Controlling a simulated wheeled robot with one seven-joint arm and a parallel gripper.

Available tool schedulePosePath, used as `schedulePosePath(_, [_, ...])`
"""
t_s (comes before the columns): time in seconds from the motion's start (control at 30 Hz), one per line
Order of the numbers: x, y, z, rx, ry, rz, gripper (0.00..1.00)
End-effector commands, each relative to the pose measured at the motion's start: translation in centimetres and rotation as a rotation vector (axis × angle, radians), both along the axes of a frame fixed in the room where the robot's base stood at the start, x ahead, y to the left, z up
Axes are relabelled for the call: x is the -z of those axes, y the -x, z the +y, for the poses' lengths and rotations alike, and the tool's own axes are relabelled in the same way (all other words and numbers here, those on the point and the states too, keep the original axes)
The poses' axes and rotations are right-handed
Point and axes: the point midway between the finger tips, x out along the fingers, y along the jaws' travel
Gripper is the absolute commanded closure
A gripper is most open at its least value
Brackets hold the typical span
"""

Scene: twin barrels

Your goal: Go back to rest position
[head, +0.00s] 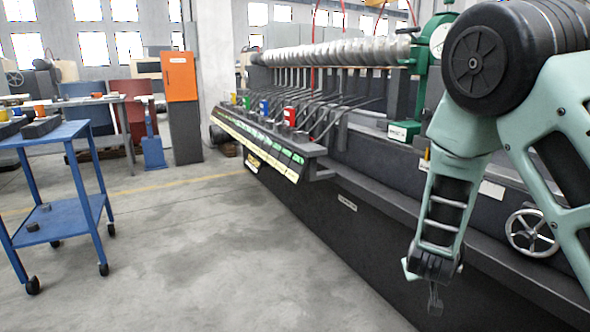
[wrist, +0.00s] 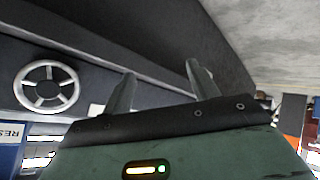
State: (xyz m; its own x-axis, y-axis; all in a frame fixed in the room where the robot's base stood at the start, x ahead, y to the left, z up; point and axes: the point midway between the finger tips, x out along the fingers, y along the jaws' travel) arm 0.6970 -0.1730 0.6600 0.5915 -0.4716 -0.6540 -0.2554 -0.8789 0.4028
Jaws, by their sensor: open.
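My gripper (head: 435,302) hangs down at the lower right of the head view, at the end of my pale green arm. It is in front of the dark side of the long machine (head: 340,203). In the wrist view my gripper (wrist: 160,88) shows two fingers standing apart with nothing between them. I cannot tell from the head view how far it is from the machine's side.
A silver handwheel (head: 532,233) is on the machine at the right. Coloured cups, one of them red (head: 290,116), stand on the machine's ledge. A blue cart (head: 62,205) stands at the left. The concrete floor (head: 210,260) between is clear.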

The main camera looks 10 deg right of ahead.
Motion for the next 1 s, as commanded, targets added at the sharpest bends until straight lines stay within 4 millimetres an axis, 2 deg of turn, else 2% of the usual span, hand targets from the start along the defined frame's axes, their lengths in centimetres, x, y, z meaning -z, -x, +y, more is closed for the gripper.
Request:
schedulePosePath(0.03, [-0.5,0.4,3.6,-0.06,-0.104,0.024,0.41])
schedulePosePath(0.13, [-1.6,2.5,10.6,-0.186,-0.287,0.106,0.41])
schedulePosePath(0.2, [-2.7,4.9,15.0,-0.277,-0.389,0.178,0.41])
schedulePosePath(0.27, [-3.9,7.4,18.4,-0.356,-0.456,0.248,0.41])
schedulePosePath(0.3, [-4.8,9.4,20.4,-0.41,-0.491,0.3,0.41])
schedulePosePath(0.4, [-6.9,14.6,23.9,-0.53,-0.533,0.433,0.41])
schedulePosePath(0.5, [-8.6,19.7,25.6,-0.625,-0.519,0.557,0.41])
schedulePosePath(0.57, [-9.4,22.3,25.8,-0.667,-0.491,0.622,0.41])
schedulePosePath(0.7, [-10.9,27.5,25.1,-0.734,-0.393,0.743,0.41])
schedulePosePath(0.8, [-11.7,30.4,23.8,-0.757,-0.301,0.81,0.41])
schedulePosePath(0.83, [-12.0,31.2,23.3,-0.763,-0.269,0.828,0.41])
schedulePosePath(0.9, [-14.1,30.8,23.5,-0.754,-0.285,0.827,0.41])
schedulePosePath(1.0, [-15.9,30.8,23.5,-0.754,-0.288,0.827,0.41])
